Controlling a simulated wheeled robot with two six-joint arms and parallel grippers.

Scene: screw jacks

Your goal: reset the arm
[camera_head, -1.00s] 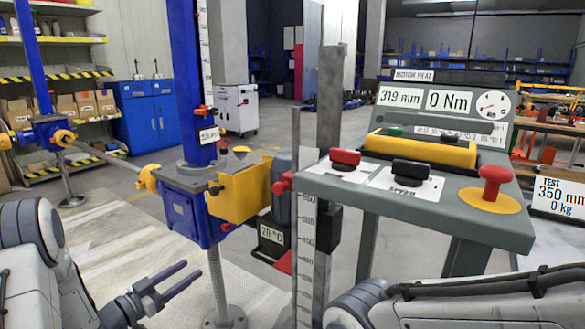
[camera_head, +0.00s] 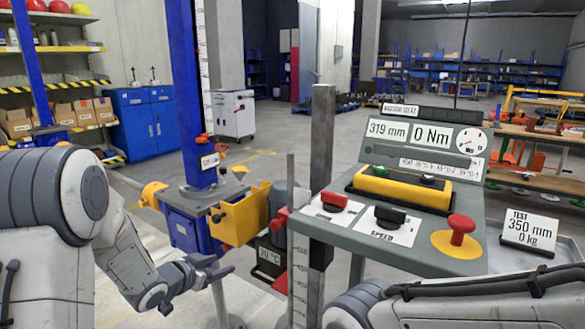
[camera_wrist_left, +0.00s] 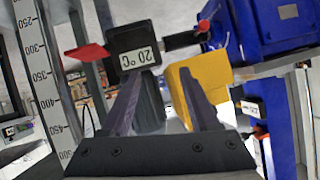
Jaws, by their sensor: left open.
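My left arm comes in from the left in the head view, and its gripper (camera_head: 222,268) is low, just in front of the blue screw-jack gearbox (camera_head: 187,228) and under the yellow box (camera_head: 240,215). In the left wrist view the two dark fingers (camera_wrist_left: 163,92) are apart with nothing held between them. Beyond them are the black 20 °C display (camera_wrist_left: 135,50) and a yellow part (camera_wrist_left: 200,88). I cannot tell whether the fingers touch anything. Part of my right arm shows at the bottom right of the head view, but its gripper is hidden.
A grey console (camera_head: 385,215) with knobs and a red mushroom button (camera_head: 459,229) stands right of the jack. It reads 319 mm and 0 Nm. A scale post (camera_head: 300,280) rises beside it. A TEST 350 mm sign (camera_head: 530,229) stands at the right.

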